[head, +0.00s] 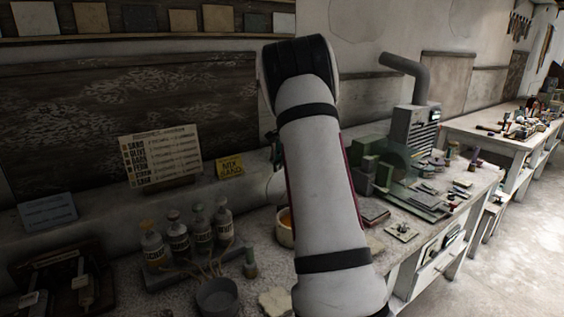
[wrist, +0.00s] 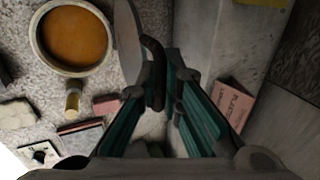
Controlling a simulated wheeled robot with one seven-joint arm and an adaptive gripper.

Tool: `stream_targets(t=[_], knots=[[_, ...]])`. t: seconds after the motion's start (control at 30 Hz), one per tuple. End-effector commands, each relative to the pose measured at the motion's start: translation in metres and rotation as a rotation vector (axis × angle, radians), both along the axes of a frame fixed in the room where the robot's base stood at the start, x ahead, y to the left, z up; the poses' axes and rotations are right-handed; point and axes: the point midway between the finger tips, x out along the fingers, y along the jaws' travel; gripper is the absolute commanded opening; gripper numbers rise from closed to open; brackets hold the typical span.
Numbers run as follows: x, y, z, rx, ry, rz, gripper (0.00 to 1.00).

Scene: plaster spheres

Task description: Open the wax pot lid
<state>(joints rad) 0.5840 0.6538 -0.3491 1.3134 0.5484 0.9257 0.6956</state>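The wax pot (wrist: 108,62) is a pale round pot with orange wax showing inside it, at the upper left of the wrist view. Its grey lid (wrist: 127,42) stands up nearly edge-on at the pot's right side, leaving the mouth uncovered. A black curved handle (wrist: 154,62) reaches from the lid to my fingertips. My gripper (wrist: 166,84) has its teal fingers close together, with the handle between their tips; it looks shut on the handle. In the head view, only the left part of the pot (head: 284,232) shows; my arm hides the lid and gripper.
Several labelled bottles (head: 178,240) and a dark bowl (head: 217,297) stand left of the pot. A grey machine (head: 411,128) stands to the right on the bench. In the wrist view, a pink booklet (wrist: 235,103) and a small yellow-capped jar (wrist: 72,100) lie near my gripper.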

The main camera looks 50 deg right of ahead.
Motion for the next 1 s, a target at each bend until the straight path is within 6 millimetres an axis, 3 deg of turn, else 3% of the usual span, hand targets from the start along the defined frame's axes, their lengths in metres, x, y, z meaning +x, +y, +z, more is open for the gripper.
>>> stream_targets(t=[0.1,0.57,0.77,1.0], knots=[[0.001,0.002,-0.002,0.005,0.002,0.003,0.28],[0.0,0.001,0.001,0.004,0.001,0.0,0.28],[-0.01,0.003,0.024,0.0,-0.001,0.0,0.28],[-0.028,0.007,0.07,0.0,-0.002,-0.001,0.28]])
